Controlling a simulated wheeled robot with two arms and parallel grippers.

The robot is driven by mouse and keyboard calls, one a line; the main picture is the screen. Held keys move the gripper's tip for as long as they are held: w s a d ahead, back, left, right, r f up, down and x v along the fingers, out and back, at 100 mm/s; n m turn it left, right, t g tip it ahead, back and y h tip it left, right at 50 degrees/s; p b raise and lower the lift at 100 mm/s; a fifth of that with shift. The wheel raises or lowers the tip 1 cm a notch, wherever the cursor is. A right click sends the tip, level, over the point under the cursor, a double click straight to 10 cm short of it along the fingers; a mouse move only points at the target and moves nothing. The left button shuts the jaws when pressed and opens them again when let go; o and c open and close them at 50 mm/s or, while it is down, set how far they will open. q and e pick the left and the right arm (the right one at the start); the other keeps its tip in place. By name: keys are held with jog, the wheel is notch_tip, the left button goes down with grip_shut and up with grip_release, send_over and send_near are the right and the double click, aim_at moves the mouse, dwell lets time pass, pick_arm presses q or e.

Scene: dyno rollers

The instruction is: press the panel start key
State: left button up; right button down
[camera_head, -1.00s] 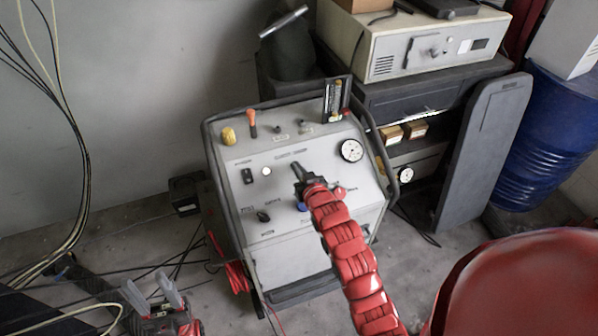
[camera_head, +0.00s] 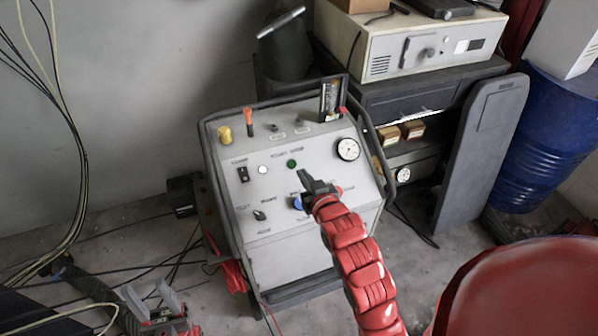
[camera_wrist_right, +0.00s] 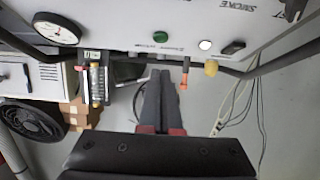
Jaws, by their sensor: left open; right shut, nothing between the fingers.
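The grey-white control panel (camera_head: 275,222) stands on a wheeled cart frame. It carries a green button (camera_head: 291,164), a white round lamp or button (camera_head: 262,170), a black switch (camera_head: 243,174), a black knob (camera_head: 259,215) and a blue button (camera_head: 297,203). The labels are too small to read, so I cannot tell which is the start key. My right gripper (camera_head: 303,178) is shut and empty, just below the green button; contact with the panel is unclear. In the right wrist view the green button (camera_wrist_right: 159,36) is beyond the fingertips (camera_wrist_right: 160,73). My left gripper (camera_head: 150,296) is open at lower left, away from the panel.
A gauge (camera_head: 347,149), orange lever (camera_head: 248,121) and yellow knob (camera_head: 224,134) sit on the panel. A dark tube frame (camera_head: 216,190) edges it. A beige device (camera_head: 420,45) stands behind and a blue barrel (camera_head: 545,130) at right. Cables hang at left.

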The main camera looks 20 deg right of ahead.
jog(key=p+v, duration=0.3)
jog(key=v, duration=0.1)
jog(key=shift+r, duration=0.2)
jog(key=shift+s, duration=0.1)
dwell(0.5)
